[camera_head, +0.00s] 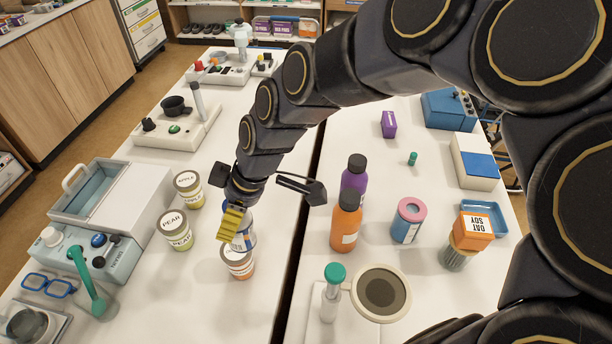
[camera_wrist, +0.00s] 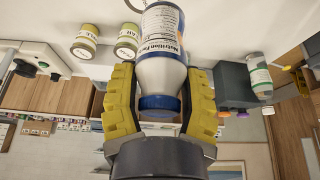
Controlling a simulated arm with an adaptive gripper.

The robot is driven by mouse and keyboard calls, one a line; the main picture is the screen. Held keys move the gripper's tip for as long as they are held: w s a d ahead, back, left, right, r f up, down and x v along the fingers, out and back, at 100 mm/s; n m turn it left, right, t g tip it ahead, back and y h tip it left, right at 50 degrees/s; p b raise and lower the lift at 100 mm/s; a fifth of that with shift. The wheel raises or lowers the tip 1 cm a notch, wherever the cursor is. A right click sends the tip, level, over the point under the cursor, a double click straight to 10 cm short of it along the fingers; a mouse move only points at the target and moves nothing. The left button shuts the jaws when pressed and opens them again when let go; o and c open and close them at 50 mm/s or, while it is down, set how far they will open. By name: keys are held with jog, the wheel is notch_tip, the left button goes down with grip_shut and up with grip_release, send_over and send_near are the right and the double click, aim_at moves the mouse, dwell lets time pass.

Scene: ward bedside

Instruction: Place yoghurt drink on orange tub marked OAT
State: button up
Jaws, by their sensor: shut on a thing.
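My gripper (camera_head: 234,222), with yellow fingers, is shut on the yoghurt drink (camera_head: 249,238), a white and blue bottle. In the wrist view the yoghurt drink (camera_wrist: 163,72) sits between both fingers (camera_wrist: 160,105), its blue cap toward my palm and a nutrition label on its side. In the head view an orange-labelled tub (camera_head: 239,268) with a pale lid stands just in front of and below the bottle. Its lid lettering is too small to read surely. The bottle overlaps the tub's back edge in the picture; I cannot tell whether they touch.
Tubs marked PEAR (camera_head: 178,235) and APPLE (camera_head: 188,190) stand left of my gripper.

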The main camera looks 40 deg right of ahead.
jog(key=s+d+r+m+t+h, duration=0.1)
jog(key=s+d+r+m, duration=0.2)
jog(key=d, duration=0.5)
jog(key=s+d+m+h, duration=0.1)
jog(key=s+d+m, duration=0.35)
jog(key=d, duration=0.35)
jog(key=s+d+r+m+t+h, duration=0.1)
jog(key=s+d+r+m+h, duration=0.15)
jog(key=s+d, duration=0.4)
jog(key=s+d+r+m, duration=0.1)
jog(key=s+d+m, duration=0.3)
jog(key=s+d, duration=0.4)
send_over(476, 221)
jog(key=shift+g+h, duration=0.35)
jog(key=shift+g, duration=0.05)
jog(key=shift+a+f, duration=0.1)
jog(key=shift+f, duration=6.35)
jog(key=shift+f, duration=0.1)
jog(key=o, duration=1)
jog(key=shift+o, duration=0.2)
